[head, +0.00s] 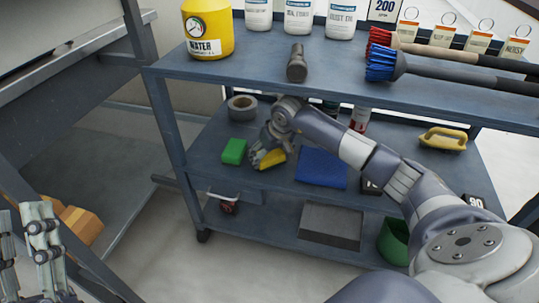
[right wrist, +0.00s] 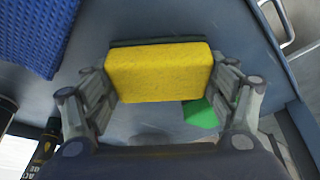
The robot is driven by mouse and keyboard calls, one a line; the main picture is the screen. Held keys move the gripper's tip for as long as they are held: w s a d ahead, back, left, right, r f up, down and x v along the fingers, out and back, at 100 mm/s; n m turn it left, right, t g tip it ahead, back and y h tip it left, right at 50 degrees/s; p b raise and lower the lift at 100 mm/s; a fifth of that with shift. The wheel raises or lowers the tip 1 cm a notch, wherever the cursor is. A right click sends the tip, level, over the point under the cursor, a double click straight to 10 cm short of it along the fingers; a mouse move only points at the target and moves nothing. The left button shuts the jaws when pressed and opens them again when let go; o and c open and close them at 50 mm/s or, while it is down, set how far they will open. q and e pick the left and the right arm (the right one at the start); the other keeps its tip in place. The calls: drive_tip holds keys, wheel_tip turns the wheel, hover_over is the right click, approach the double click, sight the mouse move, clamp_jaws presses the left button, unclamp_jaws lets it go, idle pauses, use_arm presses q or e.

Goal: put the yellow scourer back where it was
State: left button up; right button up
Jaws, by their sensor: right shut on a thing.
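The yellow scourer (head: 272,161) is in my right gripper (head: 268,155), at the middle shelf of the blue-grey rack. In the right wrist view the scourer (right wrist: 158,74) spans the space between the two fingers of the right gripper (right wrist: 160,88), which press on its ends. A dark strip shows along its far edge. I cannot tell whether it touches the shelf. A green block (head: 234,151) lies just left of it. My left gripper (head: 28,240) is at the lower left, partly cut off, with its fingers apart and nothing seen between them.
On the middle shelf (head: 210,137) are a grey tape roll (head: 242,107), a blue cloth (head: 321,167) and a yellow-handled brush (head: 443,138). The top shelf (head: 250,67) overhangs, with a yellow jug (head: 207,30), a black torch (head: 297,63) and a blue-bristled brush (head: 382,63).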

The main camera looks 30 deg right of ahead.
drive_tip(key=shift+f, duration=0.1)
drive_tip(key=o, duration=1)
drive_tip(key=shift+o, duration=0.2)
